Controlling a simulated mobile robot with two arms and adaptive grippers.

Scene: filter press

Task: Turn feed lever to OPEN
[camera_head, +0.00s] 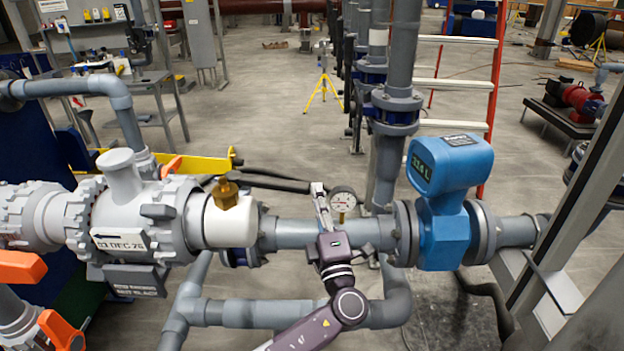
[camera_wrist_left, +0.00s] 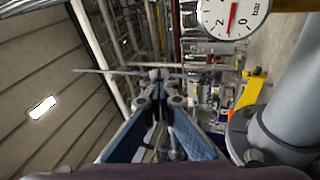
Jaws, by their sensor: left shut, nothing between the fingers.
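Several orange lever handles show at the left of the head view: one at the left edge (camera_head: 22,267), one below it (camera_head: 62,330), and one behind the grey valve body (camera_head: 172,165). I cannot tell which of them is the feed lever, and no OPEN mark is readable. My left gripper (camera_head: 318,190) points up and away in front of the grey pipe, just left of a round pressure gauge, well to the right of the orange handles. Its blue-padded fingers (camera_wrist_left: 160,85) are shut and empty in the left wrist view. My right gripper is not in view.
The pressure gauge (camera_head: 343,199) also shows in the left wrist view (camera_wrist_left: 232,15). A blue meter (camera_head: 447,180) sits on the pipe at right. A grey valve body (camera_head: 135,215) with a brass fitting (camera_head: 226,193) stands at left. A red ladder (camera_head: 496,70) is behind.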

